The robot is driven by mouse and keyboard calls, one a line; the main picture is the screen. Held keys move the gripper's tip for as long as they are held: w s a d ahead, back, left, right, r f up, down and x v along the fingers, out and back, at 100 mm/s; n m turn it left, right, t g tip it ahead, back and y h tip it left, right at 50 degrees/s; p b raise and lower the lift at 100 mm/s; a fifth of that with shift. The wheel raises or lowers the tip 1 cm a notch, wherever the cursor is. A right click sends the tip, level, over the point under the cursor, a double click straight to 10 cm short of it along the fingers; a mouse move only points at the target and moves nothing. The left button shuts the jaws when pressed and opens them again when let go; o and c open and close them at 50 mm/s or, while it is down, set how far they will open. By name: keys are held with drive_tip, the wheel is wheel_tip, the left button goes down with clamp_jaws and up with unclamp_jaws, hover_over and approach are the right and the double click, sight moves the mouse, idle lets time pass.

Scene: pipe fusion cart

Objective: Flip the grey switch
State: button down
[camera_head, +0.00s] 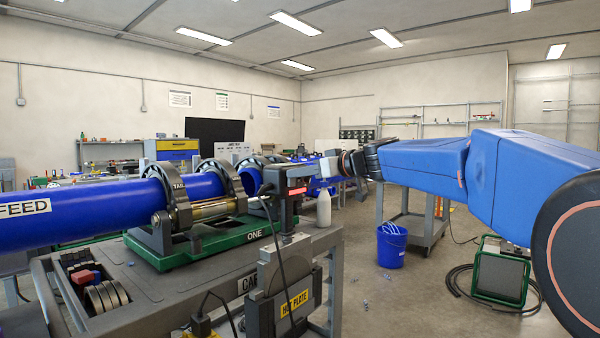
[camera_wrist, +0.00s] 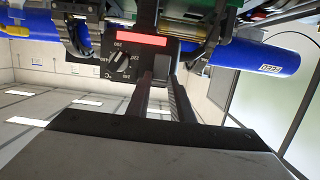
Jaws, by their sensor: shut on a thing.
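A dark control box (camera_head: 286,178) with a lit red display stands at the near end of the cart, to the left of my gripper (camera_head: 330,166). In the wrist view, which is upside down, the box's face (camera_wrist: 110,52) carries a black dial (camera_wrist: 121,62) with temperature marks and the red display (camera_wrist: 128,40). My gripper (camera_wrist: 161,74) reaches to this face beside the dial, its two fingers close together. They are shut on a small part there, apparently the grey switch. The fingers hide the switch, so its position cannot be told.
A blue pipe (camera_head: 80,212) lies in the clamps of the green-based carriage (camera_head: 205,246). A hot plate holder (camera_head: 290,300) and a hanging cable are below the box. A white bottle (camera_head: 323,208) stands close behind it. A blue bucket (camera_head: 391,245) is on the floor.

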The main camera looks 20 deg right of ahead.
drive_tip(key=shift+s+f+t+y, duration=0.15)
drive_tip(key=shift+f+t+y, duration=0.15)
drive_tip(key=shift+t+y, duration=0.15)
idle(0.3)
drive_tip(key=c, duration=1.6)
unclamp_jaws()
drive_tip(key=shift+o, duration=0.2)
drive_tip(key=shift+d, duration=0.1)
drive_tip(key=v, duration=1.7)
drive_tip(key=shift+s+f, duration=0.2)
